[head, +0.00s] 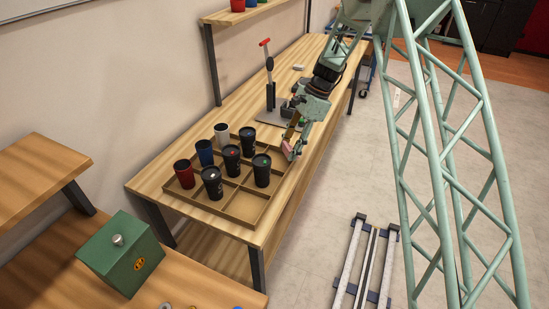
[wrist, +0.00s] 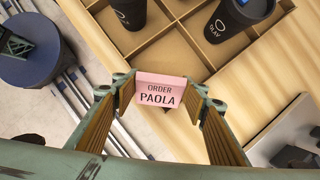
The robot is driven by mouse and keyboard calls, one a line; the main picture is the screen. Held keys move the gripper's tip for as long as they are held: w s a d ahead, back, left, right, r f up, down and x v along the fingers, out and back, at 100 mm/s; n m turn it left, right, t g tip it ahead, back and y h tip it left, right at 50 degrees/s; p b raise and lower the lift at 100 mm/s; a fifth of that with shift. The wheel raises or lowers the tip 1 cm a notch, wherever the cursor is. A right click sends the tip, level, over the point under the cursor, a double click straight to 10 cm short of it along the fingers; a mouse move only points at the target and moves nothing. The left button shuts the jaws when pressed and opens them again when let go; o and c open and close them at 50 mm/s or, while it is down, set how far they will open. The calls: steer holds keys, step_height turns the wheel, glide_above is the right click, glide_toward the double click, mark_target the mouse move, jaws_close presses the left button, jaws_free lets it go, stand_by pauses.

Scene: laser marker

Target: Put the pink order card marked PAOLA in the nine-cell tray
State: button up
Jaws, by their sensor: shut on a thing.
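The pink order card (wrist: 160,88), lettered ORDER PAOLA, is between the fingertips of my gripper (wrist: 161,97) in the wrist view, its lettering facing the camera. My gripper (head: 294,143) is shut on it. In the head view the card (head: 287,150) shows small and pink just beyond the right edge of the wooden nine-cell tray (head: 240,214). In the wrist view the tray (wrist: 180,52) lies just past the card, with bare cells facing it. The card's height above the table is hard to tell.
The tray's front-right cells are bare. A lever press (head: 270,95) stands behind my gripper. A green box (head: 120,253) sits on the near table.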

glide_above(275, 163)
steer(key=d, duration=0.1)
steer(key=shift+w+d+f, duration=0.1)
steer(key=shift+f, duration=0.1)
steer(key=shift+b, duration=0.3)
steer(key=shift+a+f, duration=0.25)
steer(key=shift+a, duration=0.45)
steer(key=shift+f+b, duration=0.65)
steer(key=shift+f, duration=0.9)
steer(key=shift+f, duration=0.15)
steer(key=o, duration=0.6)
steer(key=shift+c, duration=0.2)
steer(key=shift+p+v, duration=1.2)
steer(key=shift+v, duration=4.95)
